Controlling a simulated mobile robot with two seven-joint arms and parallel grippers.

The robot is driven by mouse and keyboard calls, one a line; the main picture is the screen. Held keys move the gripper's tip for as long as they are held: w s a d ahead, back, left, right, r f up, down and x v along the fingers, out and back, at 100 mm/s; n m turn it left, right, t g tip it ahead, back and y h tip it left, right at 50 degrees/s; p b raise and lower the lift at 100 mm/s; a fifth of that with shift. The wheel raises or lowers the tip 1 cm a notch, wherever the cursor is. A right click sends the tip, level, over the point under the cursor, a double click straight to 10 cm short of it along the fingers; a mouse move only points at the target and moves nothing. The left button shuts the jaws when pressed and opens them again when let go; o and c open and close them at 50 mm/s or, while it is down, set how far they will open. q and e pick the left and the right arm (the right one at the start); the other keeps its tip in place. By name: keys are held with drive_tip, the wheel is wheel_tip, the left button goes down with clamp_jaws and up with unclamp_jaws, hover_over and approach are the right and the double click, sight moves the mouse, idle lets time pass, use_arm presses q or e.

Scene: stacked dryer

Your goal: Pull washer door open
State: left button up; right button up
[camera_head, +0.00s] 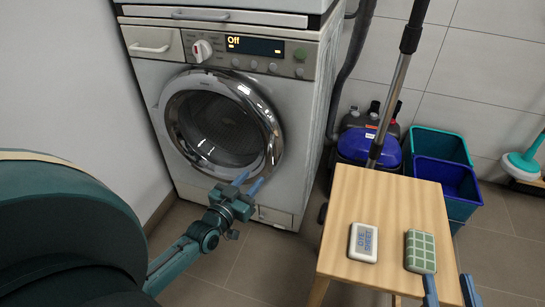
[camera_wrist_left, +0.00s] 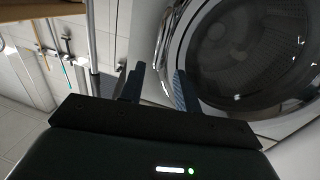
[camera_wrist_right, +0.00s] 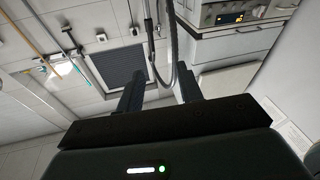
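The white washer (camera_head: 300,120) stands at the back, its display reading "Off". Its round door (camera_head: 222,120) has a chrome rim and dark glass. It looks flush with the front; I cannot tell if it is slightly ajar. My left gripper (camera_head: 249,183) is open at the door's lower right edge. In the left wrist view the door (camera_wrist_left: 250,50) fills the right side. My left gripper (camera_wrist_left: 160,88) shows its fingers apart, the right one overlapping the rim; contact is unclear. My right gripper (camera_head: 449,290) is open and empty, beside the table; its fingers also show apart (camera_wrist_right: 160,90).
A wooden table (camera_head: 385,200) at right holds a white box (camera_head: 363,242) and a green box (camera_head: 420,251). Behind it are a pole (camera_head: 392,100), a blue vacuum (camera_head: 370,147) and bins (camera_head: 445,178). A wall (camera_head: 60,90) borders the left. Floor before the washer is partly clear.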

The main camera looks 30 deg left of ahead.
sight(269, 159)
use_arm(q)
drive_tip(key=w+b, duration=0.1)
drive_tip(key=w, duration=0.4)
drive_tip(key=w+b, duration=0.2)
drive_tip(key=w, duration=0.2)
drive_tip(key=shift+w+a+f, duration=0.15)
drive_tip(key=shift+w+a, duration=0.05)
drive_tip(key=shift+w, duration=0.15)
drive_tip(key=shift+w+b, duration=0.4)
drive_tip(key=shift+w, duration=0.2)
use_arm(e)
drive_tip(key=shift+w+a+r+t+y, duration=0.1)
drive_tip(key=shift+a+r+t+y, duration=0.2)
drive_tip(key=shift+y, duration=0.3)
use_arm(q)
drive_tip(key=shift+c, duration=0.5)
clamp_jaws()
use_arm(e)
drive_tip(key=shift+f, duration=0.1)
